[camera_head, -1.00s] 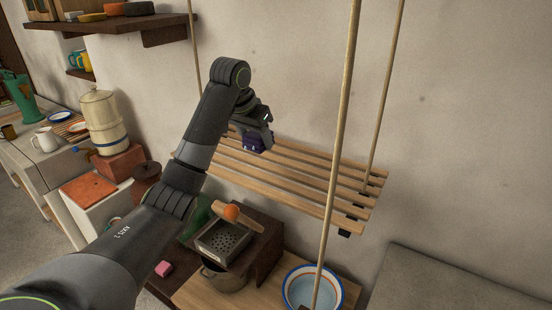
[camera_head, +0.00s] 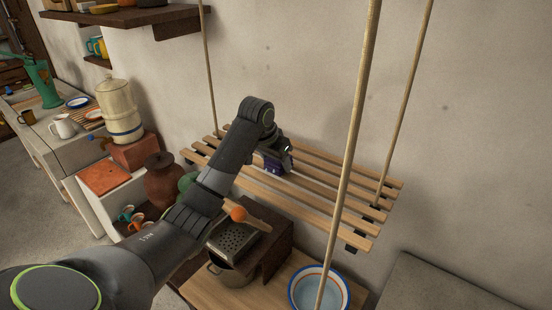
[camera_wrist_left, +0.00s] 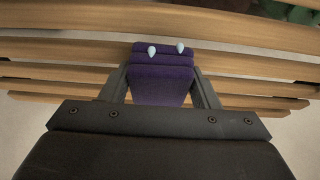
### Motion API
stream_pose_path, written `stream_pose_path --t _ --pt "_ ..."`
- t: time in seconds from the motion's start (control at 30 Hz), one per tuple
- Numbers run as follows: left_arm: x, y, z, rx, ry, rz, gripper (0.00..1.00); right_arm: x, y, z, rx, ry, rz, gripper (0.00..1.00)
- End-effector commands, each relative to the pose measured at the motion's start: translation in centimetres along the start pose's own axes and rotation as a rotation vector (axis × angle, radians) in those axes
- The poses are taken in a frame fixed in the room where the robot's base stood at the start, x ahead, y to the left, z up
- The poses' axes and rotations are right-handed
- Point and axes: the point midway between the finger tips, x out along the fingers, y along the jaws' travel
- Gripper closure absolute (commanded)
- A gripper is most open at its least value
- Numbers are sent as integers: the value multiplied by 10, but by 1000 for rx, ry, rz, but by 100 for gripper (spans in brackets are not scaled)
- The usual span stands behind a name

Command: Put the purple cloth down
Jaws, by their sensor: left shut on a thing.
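The purple cloth (camera_head: 274,165) is folded into a small bundle. It is held in my left gripper (camera_head: 278,162), over the wooden slatted hanging rack (camera_head: 320,205). In the left wrist view the cloth (camera_wrist_left: 162,75) sits between the two fingers of my left gripper (camera_wrist_left: 160,88), with two pale drop-shaped marks on it. The slats (camera_wrist_left: 240,65) run behind it. I cannot tell whether the cloth touches the slats. My right gripper is not in view.
Ropes (camera_head: 349,150) hang at the rack's corners. Below it are a grater (camera_head: 234,241), a pot (camera_head: 232,273) and a white basin (camera_head: 318,288). A dark shelf (camera_head: 128,20) is at upper left. The rack's right part is bare.

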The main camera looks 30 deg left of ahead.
Motion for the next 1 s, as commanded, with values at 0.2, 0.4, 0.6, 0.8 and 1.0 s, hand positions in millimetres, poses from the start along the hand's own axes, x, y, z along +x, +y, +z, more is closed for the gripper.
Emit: stream_pose_path --t 0.2,0.4,0.6,0.8,1.0 --pt "7 0 3 2 3 -1 74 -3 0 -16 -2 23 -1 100" --pt "9 0 3 1 2 0 74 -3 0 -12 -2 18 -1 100" --pt "10 0 4 1 2 -1 25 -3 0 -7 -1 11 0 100" --pt "10 0 4 1 2 0 23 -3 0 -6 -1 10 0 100" --pt "3 0 0 1 3 -1 23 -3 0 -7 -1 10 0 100"
